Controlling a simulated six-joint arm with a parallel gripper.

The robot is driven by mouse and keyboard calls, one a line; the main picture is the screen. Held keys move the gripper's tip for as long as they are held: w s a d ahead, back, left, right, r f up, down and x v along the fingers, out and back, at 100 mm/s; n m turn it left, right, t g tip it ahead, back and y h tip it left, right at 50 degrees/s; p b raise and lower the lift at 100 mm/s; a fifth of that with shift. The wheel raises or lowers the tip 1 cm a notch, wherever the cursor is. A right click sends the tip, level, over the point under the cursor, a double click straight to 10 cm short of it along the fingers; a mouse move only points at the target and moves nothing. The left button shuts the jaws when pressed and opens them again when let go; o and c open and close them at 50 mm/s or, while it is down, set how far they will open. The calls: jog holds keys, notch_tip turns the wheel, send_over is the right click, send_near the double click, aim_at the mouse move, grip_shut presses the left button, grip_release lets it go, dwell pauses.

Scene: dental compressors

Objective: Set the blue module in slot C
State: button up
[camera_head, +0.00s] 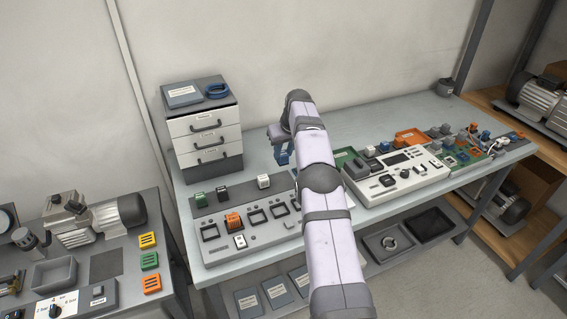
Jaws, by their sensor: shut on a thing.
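My gripper (281,146) is at the end of my arm, above the back of the workbench. It is shut on the blue module (283,158), which hangs below it, apart from the bench. The grey slot panel (268,236) lies on the bench below and left of my arm. Several dark-framed square slots run along it, and an orange module (233,222) sits in one of them. My arm hides the panel's right part. The slot letters are too small to read, so I cannot tell which slot is C.
Green (200,200), dark (222,194) and white (263,182) modules stand behind the panel. A drawer cabinet (205,135) stands at the back left. A white control panel (395,178) and cluttered small parts lie right of my arm. The bench's back strip is fairly clear.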

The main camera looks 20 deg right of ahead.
jog(key=shift+r, duration=0.75)
jog(key=shift+a, duration=0.15)
jog(key=shift+a+r+p, duration=0.15)
jog(key=shift+a+p, duration=0.35)
jog(key=shift+a, duration=0.05)
jog(key=s+a+p, duration=0.6)
jog(key=s+a, duration=0.7)
jog(key=s, duration=0.2)
jog(key=shift+a+f+p, duration=0.2)
jog(key=shift+a+p, duration=0.1)
jog(key=shift+p, duration=0.1)
jog(key=shift+f+b, duration=2)
jog(key=shift+f, duration=0.7)
